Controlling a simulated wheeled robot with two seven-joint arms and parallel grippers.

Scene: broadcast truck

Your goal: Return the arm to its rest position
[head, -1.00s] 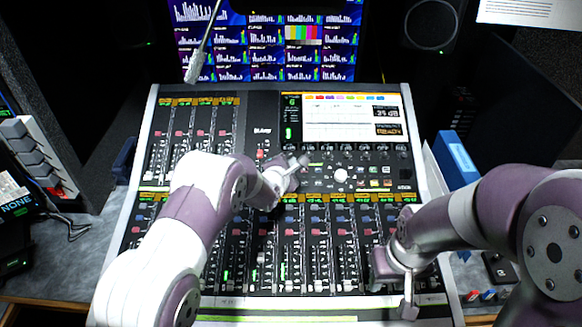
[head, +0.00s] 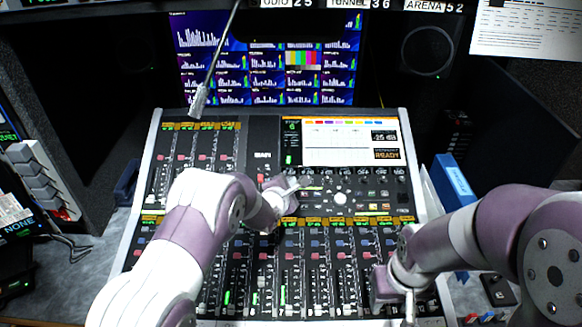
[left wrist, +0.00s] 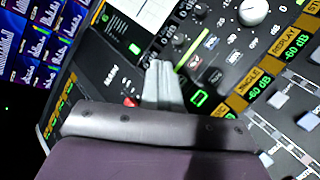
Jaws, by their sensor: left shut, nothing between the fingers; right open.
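My left arm reaches in from the lower left over the mixing console (head: 150,190). My left gripper (head: 296,184) is shut and empty above the console's middle, just below its screen (head: 345,142). In the left wrist view the closed fingers (left wrist: 160,82) lie over the panel near a lit green button (left wrist: 198,99); I cannot tell whether they touch it. My right gripper (head: 392,297) is open and hangs over the lower right faders. Its fingertips are partly cut off by the bottom edge of the head view.
A gooseneck microphone (head: 199,100) hangs at the upper left. Behind the console is a wall of monitors (head: 265,75). A blue binder (head: 455,180) stands at the right, close to my right arm. A dark speaker (head: 428,50) is at the back right.

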